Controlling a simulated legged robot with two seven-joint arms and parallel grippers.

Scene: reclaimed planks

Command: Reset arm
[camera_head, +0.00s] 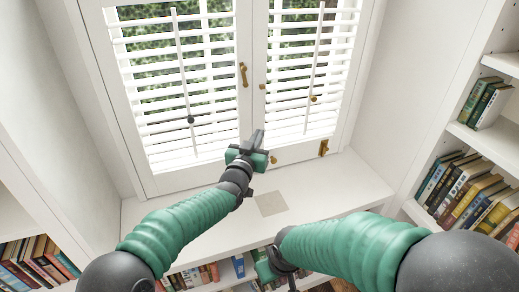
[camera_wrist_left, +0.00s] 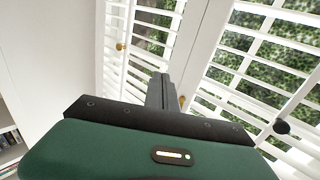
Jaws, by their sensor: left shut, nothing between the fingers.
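My left gripper (camera_head: 256,140) is in the head view, in front of the lower middle of the shuttered window. Its fingers are together and hold nothing. In the left wrist view the closed fingers (camera_wrist_left: 158,92) point toward the frame between the shutters. My right arm comes in from the lower right of the head view. Its end (camera_head: 268,268) is low, by the front edge of the window seat, and partly hidden, so I cannot tell its fingers' state.
The white shutters (camera_head: 200,100) have brass knobs and a brass handle (camera_head: 243,74). The white window seat (camera_head: 330,185) is bare except for a flat beige square (camera_head: 271,204). Bookshelves stand at the right (camera_head: 470,190), at the lower left, and under the seat.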

